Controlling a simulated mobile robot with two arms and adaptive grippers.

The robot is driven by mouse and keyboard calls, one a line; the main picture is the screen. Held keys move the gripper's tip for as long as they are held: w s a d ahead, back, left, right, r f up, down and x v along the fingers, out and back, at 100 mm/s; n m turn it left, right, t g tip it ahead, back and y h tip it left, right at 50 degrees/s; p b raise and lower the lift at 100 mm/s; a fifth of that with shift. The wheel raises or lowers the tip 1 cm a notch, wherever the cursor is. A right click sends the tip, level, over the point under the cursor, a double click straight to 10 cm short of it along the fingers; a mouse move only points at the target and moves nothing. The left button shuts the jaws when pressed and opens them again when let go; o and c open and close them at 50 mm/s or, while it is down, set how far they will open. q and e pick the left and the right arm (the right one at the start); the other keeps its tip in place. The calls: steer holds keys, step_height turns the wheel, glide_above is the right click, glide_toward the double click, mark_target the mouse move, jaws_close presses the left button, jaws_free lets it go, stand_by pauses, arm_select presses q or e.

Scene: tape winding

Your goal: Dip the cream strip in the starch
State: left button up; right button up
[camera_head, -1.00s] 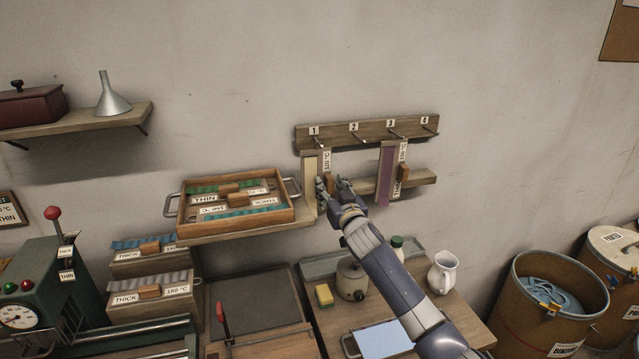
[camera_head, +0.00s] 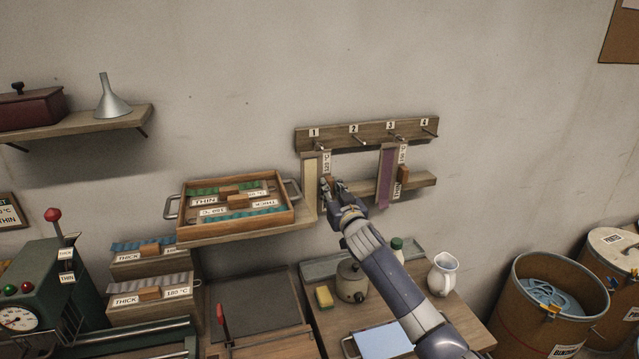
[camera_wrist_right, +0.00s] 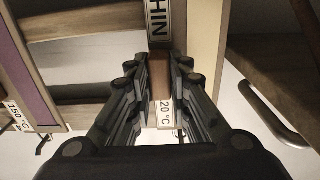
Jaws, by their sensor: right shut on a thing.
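The cream strip (camera_head: 310,175) hangs on a board under peg 1 of the wall rack, left of the purple strip (camera_head: 387,175). My right gripper (camera_head: 334,184) is at the right side of the cream strip's board, shut on its small brown wooden grip. In the right wrist view the grip (camera_wrist_right: 172,76) sits between the two fingers (camera_wrist_right: 166,95), with a THIN label above it and a 120 °C label below. The cream face (camera_wrist_right: 207,35) shows beside it. I cannot tell which vessel holds the starch. My left gripper is not in view.
Below stand a grey lidded pot (camera_head: 351,282), a yellow sponge (camera_head: 324,297), a white jug (camera_head: 443,273) and a pale blue tray (camera_head: 385,339). A wooden tray of strips (camera_head: 237,228) is close on the left. Bins (camera_head: 550,300) stand at the right.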

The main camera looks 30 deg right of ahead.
steer(key=shift+r+p, duration=0.45)
steer(key=shift+r, duration=0.1)
steer(key=shift+s, duration=0.15)
steer(key=p+v, duration=0.3)
steer(key=v, duration=0.3)
stand_by(0.6)
steer(key=shift+s, duration=0.15)
